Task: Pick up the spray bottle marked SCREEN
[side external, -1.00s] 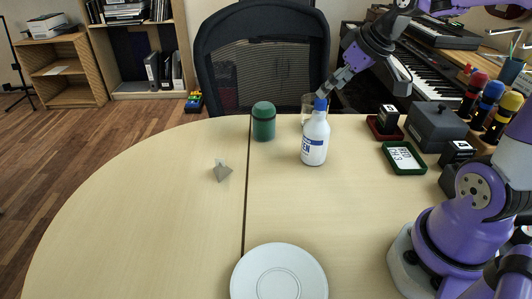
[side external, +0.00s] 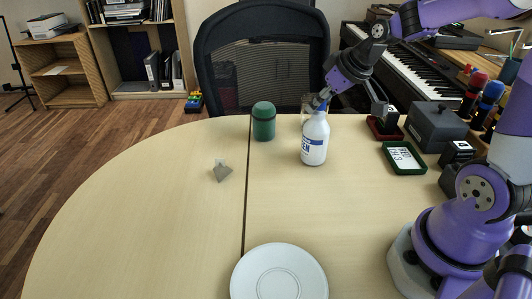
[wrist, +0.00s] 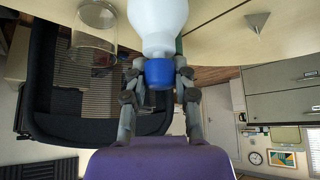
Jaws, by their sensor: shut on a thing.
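The spray bottle (side external: 314,143) is white with a blue cap and a blue label on which "EN" can be read. It stands upright on the table, right of the green canister. My gripper (side external: 318,103) reaches it from the upper right, with its fingers at the blue cap. In the wrist view the bottle's white body (wrist: 158,18) is at the top centre. My gripper (wrist: 160,76) is shut on the blue cap (wrist: 159,74), one finger on each side.
A green canister (side external: 263,121) and a clear glass (wrist: 95,24) stand close to the bottle. A small grey pyramid (side external: 222,171), a white plate (side external: 279,277) and a green tray with a card (side external: 404,158) are on the table (side external: 140,215). The left side is clear.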

